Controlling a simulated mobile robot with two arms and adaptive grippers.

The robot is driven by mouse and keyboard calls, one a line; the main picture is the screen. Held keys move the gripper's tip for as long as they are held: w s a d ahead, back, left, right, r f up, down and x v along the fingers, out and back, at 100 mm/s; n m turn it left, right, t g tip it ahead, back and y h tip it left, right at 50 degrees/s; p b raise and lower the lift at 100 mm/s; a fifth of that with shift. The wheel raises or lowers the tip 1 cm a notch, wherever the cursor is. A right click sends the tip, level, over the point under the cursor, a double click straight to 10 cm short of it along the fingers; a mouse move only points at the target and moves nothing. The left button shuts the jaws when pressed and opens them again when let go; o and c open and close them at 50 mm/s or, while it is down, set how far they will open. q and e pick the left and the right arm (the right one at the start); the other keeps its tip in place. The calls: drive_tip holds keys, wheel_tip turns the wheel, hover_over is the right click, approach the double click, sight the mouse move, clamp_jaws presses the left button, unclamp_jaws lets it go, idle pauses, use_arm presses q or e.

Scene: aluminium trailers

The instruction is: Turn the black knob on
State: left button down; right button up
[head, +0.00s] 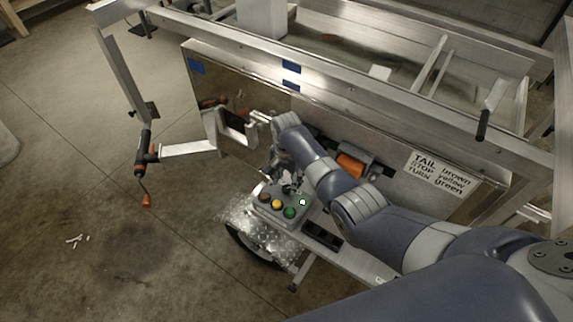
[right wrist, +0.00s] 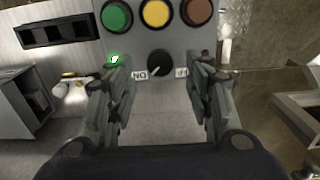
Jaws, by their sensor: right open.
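The black knob (right wrist: 160,64) sits on a grey control box (right wrist: 135,38), below a row of green, yellow and brownish-red buttons. In the right wrist view a label reading "NO" upside down or mirrored is beside it, with another partly hidden label on the other side. A small green light (right wrist: 115,60) glows near the left finger. My right gripper (right wrist: 160,82) is open, its fingers on either side of the knob with gaps; contact is not visible. In the head view the control box (head: 268,211) stands on the trailer fender, and my right gripper (head: 287,186) hides the knob. My left gripper is not in view.
The aluminium trailer (head: 350,62) fills the back. A sign about tail, stop and turn (head: 441,172) is on its side panel. An orange light (head: 350,165) lies behind my right arm. Open floor lies at the left.

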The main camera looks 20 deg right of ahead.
sight(287, 188)
wheel_tip(287, 188, up, 9)
idle(0.3)
drive_tip(key=shift+f, duration=0.15)
idle(0.3)
